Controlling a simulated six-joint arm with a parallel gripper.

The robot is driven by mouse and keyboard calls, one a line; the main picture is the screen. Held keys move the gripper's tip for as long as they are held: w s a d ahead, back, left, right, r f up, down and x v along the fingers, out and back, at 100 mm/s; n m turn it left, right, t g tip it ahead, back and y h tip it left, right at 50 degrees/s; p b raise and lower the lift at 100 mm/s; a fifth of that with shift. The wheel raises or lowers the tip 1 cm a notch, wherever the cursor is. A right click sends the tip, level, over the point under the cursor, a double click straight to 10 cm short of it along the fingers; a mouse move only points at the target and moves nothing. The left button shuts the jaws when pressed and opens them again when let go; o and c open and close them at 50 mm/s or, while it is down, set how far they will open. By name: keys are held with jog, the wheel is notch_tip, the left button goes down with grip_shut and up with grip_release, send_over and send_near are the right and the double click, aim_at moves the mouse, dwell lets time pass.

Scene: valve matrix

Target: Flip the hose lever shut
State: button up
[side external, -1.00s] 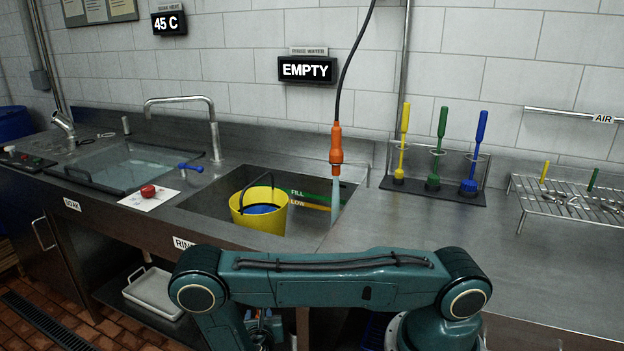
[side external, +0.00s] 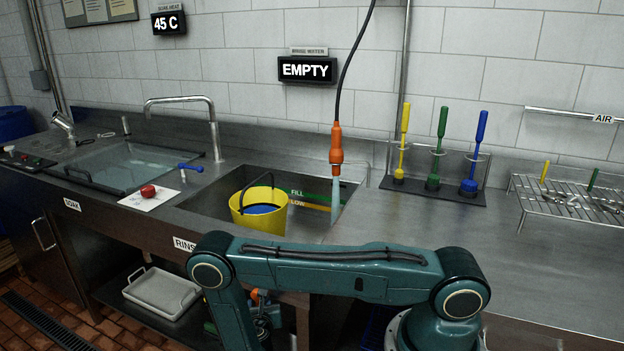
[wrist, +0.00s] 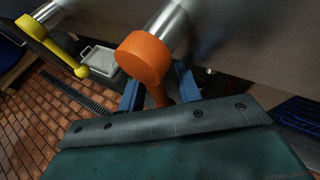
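In the wrist view an orange lever (wrist: 143,58) sits on a metal stub in the counter's front. Its narrow arm reaches down between the blue fingers of my gripper (wrist: 158,92). The fingers stand on both sides of it; whether they press on it is unclear. In the side view my gripper is low in front of the counter, mostly hidden by my arm, with a bit of orange (side external: 262,297) beside it. An orange hose nozzle (side external: 336,145) hangs over the rinse sink with pale water running from it.
A yellow bucket (side external: 246,222) holding blue liquid stands in the sink (side external: 320,185). A yellow lever (wrist: 55,45) is left of the orange one in the wrist view. A grey tray (side external: 160,290) lies on the lower shelf. The wall display (side external: 307,69) reads EMPTY.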

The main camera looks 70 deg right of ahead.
grip_shut()
jog(key=shift+s, duration=0.15)
jog(key=shift+s+r+n+g+y, duration=0.1)
jog(key=shift+s+n+g+y, duration=0.15)
jog(key=shift+s+n+g, duration=0.6)
jog(key=shift+s+r+n+g+y, duration=0.1)
jog(key=shift+s+n+g+y, duration=0.25)
jog(key=shift+n+g, duration=0.5)
jog(key=shift+o, duration=0.4)
grip_release()
jog(key=shift+s, duration=0.1)
